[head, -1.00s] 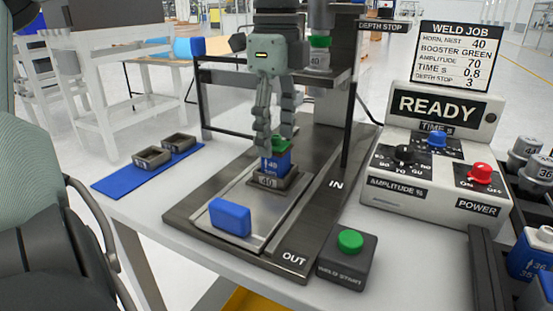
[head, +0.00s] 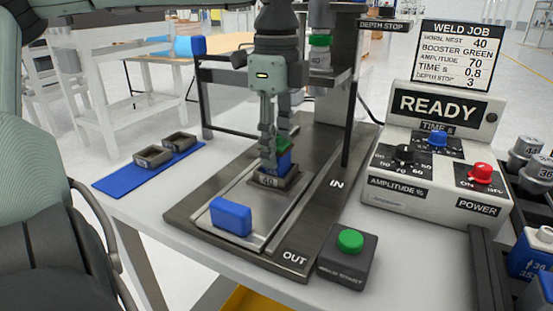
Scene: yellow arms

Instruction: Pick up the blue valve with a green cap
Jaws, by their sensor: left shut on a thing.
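The blue valve (head: 284,162) with a green cap (head: 283,145) stands upright in the dark nest marked 40 (head: 268,181), on the metal slide plate of the welding press. My left gripper (head: 279,151) points down over it, with its fingers closed around the cap and upper part of the valve. The fingers hide much of the valve's front and cap. I cannot tell whether the valve is lifted at all from the nest. My right gripper is not in view.
The press horn (head: 319,54) hangs behind right. A weld start button box (head: 347,257) and the control box (head: 437,160) stand right. Two empty nests sit on a blue mat (head: 147,172) at left.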

